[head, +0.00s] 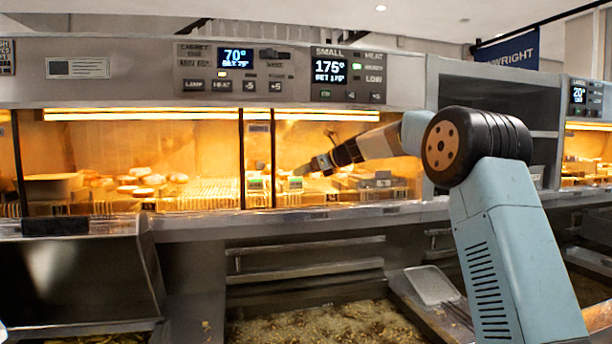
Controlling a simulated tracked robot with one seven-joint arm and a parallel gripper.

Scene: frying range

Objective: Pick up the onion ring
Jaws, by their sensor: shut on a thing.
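My arm reaches from the right into the lit, orange-glowing heated cabinet (150,150). My gripper (305,169) is inside it, right of the dark upright divider and above the cabinet floor. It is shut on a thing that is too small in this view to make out. I cannot pick out the onion ring for certain. Several round, pale brown food pieces (140,180) lie in the left part of the cabinet.
Dark uprights (242,160) split the cabinet front. Grey boxes (375,181) stand right of my gripper. A metal ledge (330,214) runs along the front. Below are a fryer vat (330,325) of bubbling oil, a dark metal hood (80,275) and a flat scoop (432,286).

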